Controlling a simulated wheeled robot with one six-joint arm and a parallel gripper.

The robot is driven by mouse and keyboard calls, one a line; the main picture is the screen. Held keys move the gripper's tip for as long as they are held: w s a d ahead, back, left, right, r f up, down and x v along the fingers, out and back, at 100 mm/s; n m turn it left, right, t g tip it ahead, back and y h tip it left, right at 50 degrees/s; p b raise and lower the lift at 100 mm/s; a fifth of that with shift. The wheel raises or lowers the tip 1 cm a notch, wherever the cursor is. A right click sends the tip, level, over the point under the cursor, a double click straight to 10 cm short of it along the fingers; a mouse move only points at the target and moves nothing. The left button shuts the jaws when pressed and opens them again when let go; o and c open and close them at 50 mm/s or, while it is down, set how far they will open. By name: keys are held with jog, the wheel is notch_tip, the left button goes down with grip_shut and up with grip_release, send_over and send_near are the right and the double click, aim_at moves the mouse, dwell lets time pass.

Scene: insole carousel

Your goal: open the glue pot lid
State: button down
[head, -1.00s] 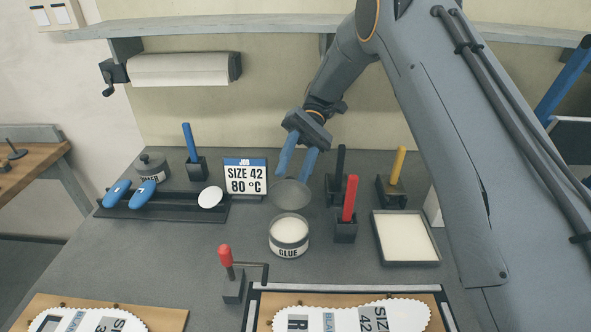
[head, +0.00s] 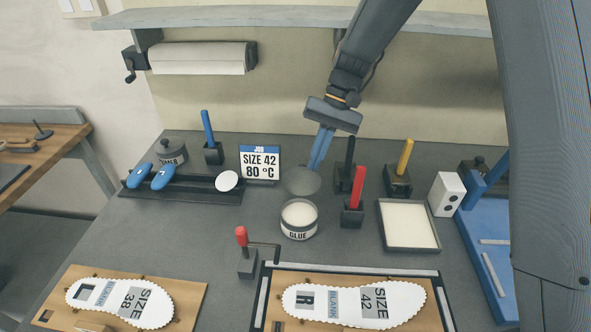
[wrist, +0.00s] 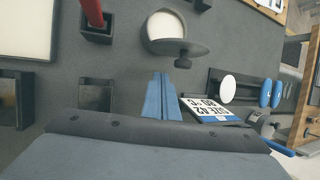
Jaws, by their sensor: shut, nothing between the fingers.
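The glue pot (head: 299,219) stands on the bench in front of my gripper, its white glue showing at the top. Its grey round lid (head: 304,181) is swung up at the pot's back edge, so the pot is open. In the wrist view the lid (wrist: 180,47) with its small knob stands up between the pot (wrist: 166,24) and my gripper. My gripper (head: 316,168) is shut and empty, its blue fingers pointing down just behind the lid. In the wrist view the fingertips (wrist: 167,76) are a little short of the knob; contact does not show.
The job sign (head: 260,163) stands left of my fingers. Holders with a black, a red (head: 359,187) and a yellow handle (head: 405,158) stand to the right, beside a pale tray (head: 408,225). A red-knobbed lever (head: 242,238) stands front left.

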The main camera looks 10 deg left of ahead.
jog(key=s+d+r+t+h, duration=0.1)
jog(key=d+r+t, duration=0.2)
jog(key=d, duration=0.4)
jog(key=n+t+h+b, duration=0.1)
jog(key=n+t+h, duration=0.1)
jog(key=n, duration=1.6)
send_near(302, 178)
jog(key=s+d+f, duration=0.2)
jog(key=d, duration=0.1)
jog(key=s+a+r+n+t+b, duration=0.3)
jog(key=s+n, duration=0.4)
jog(key=n, duration=1.1)
jog(key=w+a+f+p, duration=0.1)
jog(key=w+f+p, duration=0.1)
jog(key=w+f, duration=0.5)
jog(key=shift+f+p, duration=0.35)
jog(key=shift+w+r, duration=0.1)
